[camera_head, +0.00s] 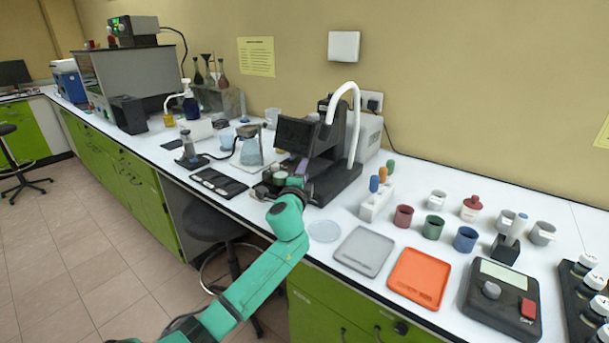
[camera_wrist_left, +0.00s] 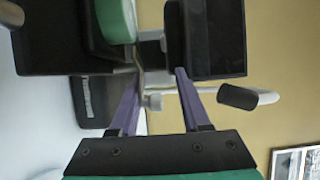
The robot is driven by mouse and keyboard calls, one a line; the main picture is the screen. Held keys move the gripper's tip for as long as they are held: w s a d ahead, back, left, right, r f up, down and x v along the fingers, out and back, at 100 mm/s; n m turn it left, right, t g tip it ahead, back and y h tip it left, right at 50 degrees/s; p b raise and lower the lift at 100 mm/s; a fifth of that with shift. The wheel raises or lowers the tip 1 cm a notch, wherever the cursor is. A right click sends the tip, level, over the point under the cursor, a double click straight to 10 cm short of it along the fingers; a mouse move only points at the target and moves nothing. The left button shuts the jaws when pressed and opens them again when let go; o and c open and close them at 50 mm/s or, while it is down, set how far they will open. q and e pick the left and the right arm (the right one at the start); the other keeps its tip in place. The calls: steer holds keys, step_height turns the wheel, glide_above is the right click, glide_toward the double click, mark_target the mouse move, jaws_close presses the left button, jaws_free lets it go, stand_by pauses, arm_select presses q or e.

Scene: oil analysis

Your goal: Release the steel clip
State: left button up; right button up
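My left gripper (camera_head: 291,182) is at the front of the black instrument (camera_head: 332,182) on the bench. In the left wrist view its two purple fingers (camera_wrist_left: 160,74) stand wide apart. A small pale grey metal piece (camera_wrist_left: 154,80), which looks like the steel clip, shows in the gap between the fingertips. I cannot tell if either finger touches it. A green round part (camera_wrist_left: 116,20) shows just beyond, by the black housing. In the head view the clip cannot be made out. My right gripper is in neither view.
A clear dish (camera_head: 324,230), a grey tray (camera_head: 363,251) and an orange tray (camera_head: 417,277) lie to the right of my arm. Several cups, such as the red one (camera_head: 403,215), stand behind. A black slotted tray (camera_head: 219,183) and a glass flask (camera_head: 251,150) are left.

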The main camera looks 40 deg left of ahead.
arm_select(q)
steer(key=shift+f, duration=0.1)
steer(key=b+v, duration=0.1)
steer(key=v, duration=1.3)
steer(key=shift+s, duration=0.25)
steer(key=shift+d, duration=0.15)
